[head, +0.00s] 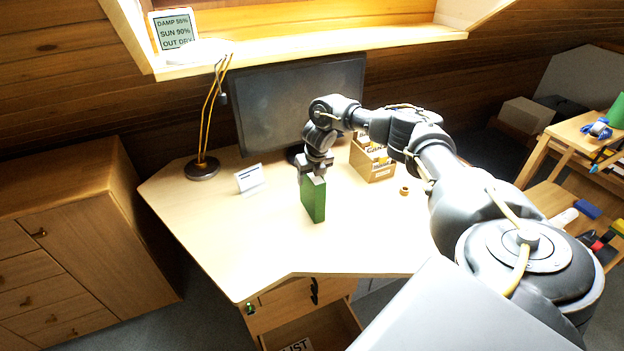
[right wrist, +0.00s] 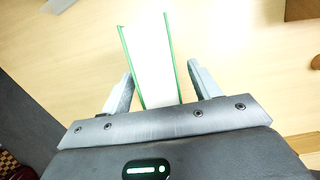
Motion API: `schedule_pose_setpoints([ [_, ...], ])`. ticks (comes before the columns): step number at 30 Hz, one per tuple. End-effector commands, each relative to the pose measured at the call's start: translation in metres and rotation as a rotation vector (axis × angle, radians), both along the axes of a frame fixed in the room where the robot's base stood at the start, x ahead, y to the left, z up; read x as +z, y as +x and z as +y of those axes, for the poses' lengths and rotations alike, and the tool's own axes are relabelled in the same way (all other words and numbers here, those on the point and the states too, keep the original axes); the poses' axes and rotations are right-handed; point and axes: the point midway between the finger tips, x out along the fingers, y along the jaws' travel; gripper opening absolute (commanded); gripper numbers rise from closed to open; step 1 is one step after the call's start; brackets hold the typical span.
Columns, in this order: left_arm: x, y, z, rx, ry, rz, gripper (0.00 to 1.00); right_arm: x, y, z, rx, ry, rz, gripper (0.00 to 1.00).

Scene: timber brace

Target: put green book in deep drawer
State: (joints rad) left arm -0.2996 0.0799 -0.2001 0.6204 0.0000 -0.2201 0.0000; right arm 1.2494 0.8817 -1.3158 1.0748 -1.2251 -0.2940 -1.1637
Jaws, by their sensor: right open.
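The green book (head: 313,200) stands upright on the desk, in front of the monitor. My right gripper (head: 312,176) is at the top of the book. In the right wrist view the book (right wrist: 150,60) lies between the two spread fingers of my right gripper (right wrist: 158,88), with its white pages facing the camera. A gap shows beside the book, so the fingers are open around it. The deep drawer (head: 318,332) under the desk's front edge is pulled out, with a paper labelled LIST in it. My left gripper is not in view.
The desk (head: 220,230) is clear around the book. A monitor (head: 290,100), a lamp (head: 203,165), a white card (head: 250,180), a file box (head: 372,160) and a small tape roll (head: 404,190) stand on it. A wooden cabinet (head: 80,230) is at left.

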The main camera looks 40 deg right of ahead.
Motion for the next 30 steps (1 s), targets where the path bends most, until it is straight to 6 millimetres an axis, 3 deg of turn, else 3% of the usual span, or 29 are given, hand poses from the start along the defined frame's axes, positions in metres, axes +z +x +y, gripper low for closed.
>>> schedule_pose_setpoints([
  [30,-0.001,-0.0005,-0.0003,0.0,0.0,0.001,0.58,-0.0112,0.0016,-0.0006,0.0,0.0,-0.001,0.62],
])
